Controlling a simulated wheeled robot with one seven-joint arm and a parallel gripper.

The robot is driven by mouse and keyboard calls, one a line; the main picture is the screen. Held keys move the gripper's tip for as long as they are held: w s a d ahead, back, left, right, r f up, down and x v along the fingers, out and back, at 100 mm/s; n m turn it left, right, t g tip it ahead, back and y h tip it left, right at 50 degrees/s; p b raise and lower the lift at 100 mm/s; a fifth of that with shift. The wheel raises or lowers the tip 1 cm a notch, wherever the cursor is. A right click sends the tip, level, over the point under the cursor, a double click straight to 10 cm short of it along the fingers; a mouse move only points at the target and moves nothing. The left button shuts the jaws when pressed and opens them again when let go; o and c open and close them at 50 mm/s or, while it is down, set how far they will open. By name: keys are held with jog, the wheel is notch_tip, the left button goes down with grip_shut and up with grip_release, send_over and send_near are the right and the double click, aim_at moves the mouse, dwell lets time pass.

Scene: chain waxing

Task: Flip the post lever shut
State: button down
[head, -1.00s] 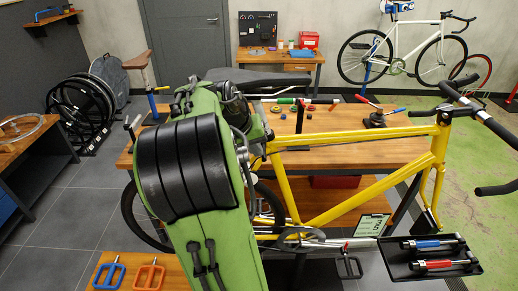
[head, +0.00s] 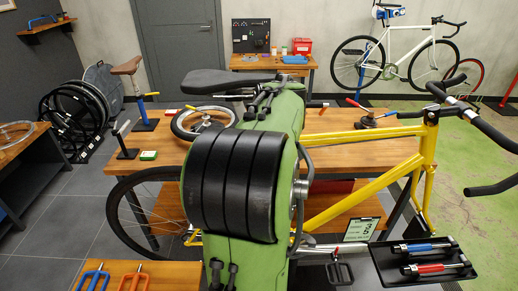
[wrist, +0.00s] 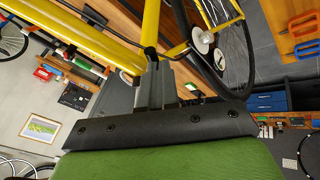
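The yellow bicycle frame (head: 372,133) stands across the front of the bench, its seat-post area largely hidden behind my green arm in the head view. I cannot clearly pick out the post lever. In the wrist view a dark piece shows at the yellow tube (wrist: 152,25), just beyond the fingers; I cannot tell if it is the lever. My gripper (wrist: 157,68) shows as grey fingers close to the yellow tubes. The picture does not show whether they touch or how far apart they are. The head view hides my gripper behind the arm.
The wooden bench (head: 330,123) lies behind the frame, with a spoked wheel (head: 203,121) on it. A black saddle (head: 228,81) stands just left of my arm. A black tray (head: 428,262) with red and blue handled tools is at the lower right. Orange and blue pedals lie lower left.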

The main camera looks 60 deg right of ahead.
jog(key=n+p, duration=0.1)
jog(key=s+d+n+t+y+p, duration=0.1)
jog(key=shift+d+n, duration=0.3)
jog(key=shift+n, duration=0.1)
jog(key=shift+w+d+n+t+y+p, duration=0.2)
jog(key=shift+d+n+t+y+p, duration=0.3)
jog(key=shift+d+n+p, duration=0.65)
